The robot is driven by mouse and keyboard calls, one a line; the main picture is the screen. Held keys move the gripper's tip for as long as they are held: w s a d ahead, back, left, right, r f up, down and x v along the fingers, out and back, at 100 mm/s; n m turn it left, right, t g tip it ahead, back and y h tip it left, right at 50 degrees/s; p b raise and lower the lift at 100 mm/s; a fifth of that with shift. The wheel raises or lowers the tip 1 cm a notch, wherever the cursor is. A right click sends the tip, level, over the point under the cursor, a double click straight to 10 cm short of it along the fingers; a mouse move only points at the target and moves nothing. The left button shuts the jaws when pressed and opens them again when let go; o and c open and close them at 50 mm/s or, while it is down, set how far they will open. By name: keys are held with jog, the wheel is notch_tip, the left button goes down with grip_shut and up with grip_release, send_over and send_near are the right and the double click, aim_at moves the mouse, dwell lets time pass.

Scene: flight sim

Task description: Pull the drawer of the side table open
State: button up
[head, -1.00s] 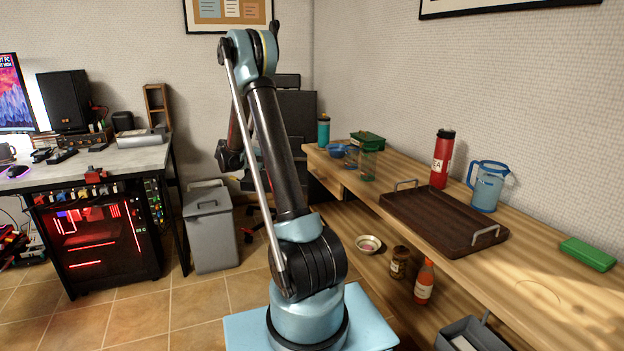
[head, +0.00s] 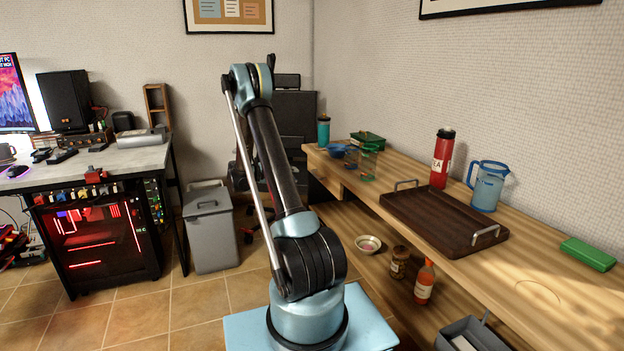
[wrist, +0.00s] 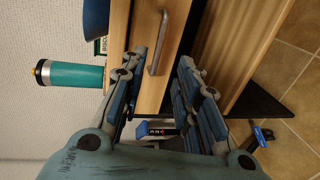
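The side table (head: 520,240) runs along the right wall in the head view; its drawer front cannot be made out there. In the wrist view, which is turned sideways, the wooden drawer front (wrist: 149,85) carries a grey metal bar handle (wrist: 163,42). My gripper (wrist: 162,60) is open, one finger on each side of the handle in the picture. The handle lies between the fingertips or just beyond them; I cannot tell contact. A dark gap runs beside the drawer front. In the head view my arm hides my gripper.
On the tabletop are a teal bottle (head: 323,130), a blue bowl (head: 338,151), a dark tray (head: 440,218), a red flask (head: 441,160) and a blue jug (head: 488,187). A bowl, jar and sauce bottle stand on the lower shelf. A grey bin (head: 210,228) stands left of my arm.

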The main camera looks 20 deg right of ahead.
jog(key=x, duration=1.1)
grip_shut()
